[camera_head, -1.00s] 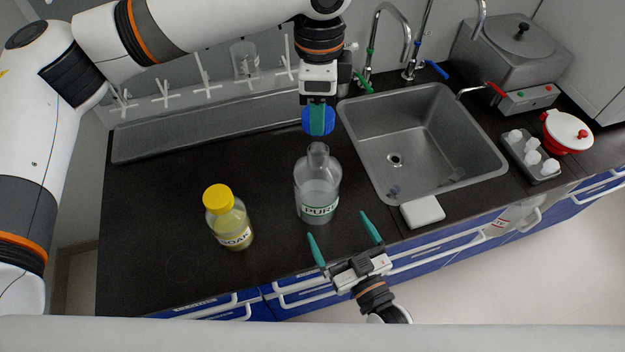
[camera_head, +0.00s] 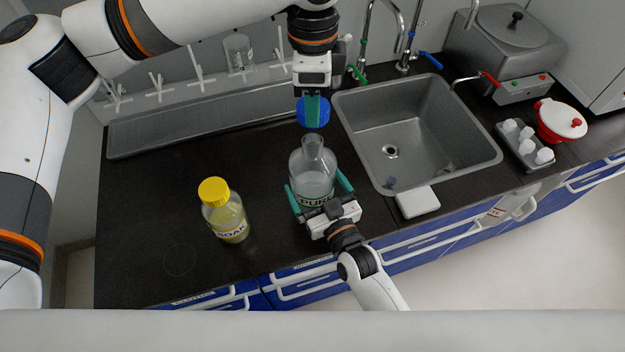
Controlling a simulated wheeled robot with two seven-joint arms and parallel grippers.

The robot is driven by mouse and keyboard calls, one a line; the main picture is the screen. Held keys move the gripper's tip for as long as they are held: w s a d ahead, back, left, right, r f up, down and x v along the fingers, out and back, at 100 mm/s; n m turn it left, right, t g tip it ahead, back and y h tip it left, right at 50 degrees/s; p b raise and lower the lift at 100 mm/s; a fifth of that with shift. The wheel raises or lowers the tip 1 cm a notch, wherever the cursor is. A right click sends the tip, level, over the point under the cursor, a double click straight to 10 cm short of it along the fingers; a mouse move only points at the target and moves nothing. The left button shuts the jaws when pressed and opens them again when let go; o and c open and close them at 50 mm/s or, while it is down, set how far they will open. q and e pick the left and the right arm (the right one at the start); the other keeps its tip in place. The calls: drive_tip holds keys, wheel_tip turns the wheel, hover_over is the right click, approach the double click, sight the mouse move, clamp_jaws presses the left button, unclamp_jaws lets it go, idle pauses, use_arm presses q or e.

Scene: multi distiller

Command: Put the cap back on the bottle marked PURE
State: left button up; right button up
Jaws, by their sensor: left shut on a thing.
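The clear PURE bottle (camera_head: 313,172) stands upright and uncapped on the black counter, left of the sink. The blue cap (camera_head: 313,112) is held in my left gripper (camera_head: 312,108), which is shut on it, a little above the bottle's open neck and apart from it. My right gripper (camera_head: 318,193) has its teal fingers on either side of the lower part of the bottle, with its body partly covering the label. The fingers are spread around the bottle; whether they touch it is hard to tell.
A yellow-capped SOAK bottle (camera_head: 223,210) stands to the left. The sink (camera_head: 415,95) is at the right, with a white block (camera_head: 417,202) at its front edge. A grey tray of white bottles (camera_head: 525,147) and a red-white pot (camera_head: 560,121) stand farther right.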

drive_tip(key=shift+w+a, duration=0.35)
drive_tip(key=shift+w, duration=0.3)
drive_tip(key=shift+c, duration=0.2)
drive_tip(key=c, duration=1.1)
use_arm(q)
hover_over(312, 140)
drive_tip(key=shift+f, duration=2.5)
drive_tip(key=shift+f, duration=0.85)
drive_tip(key=shift+f, duration=0.55)
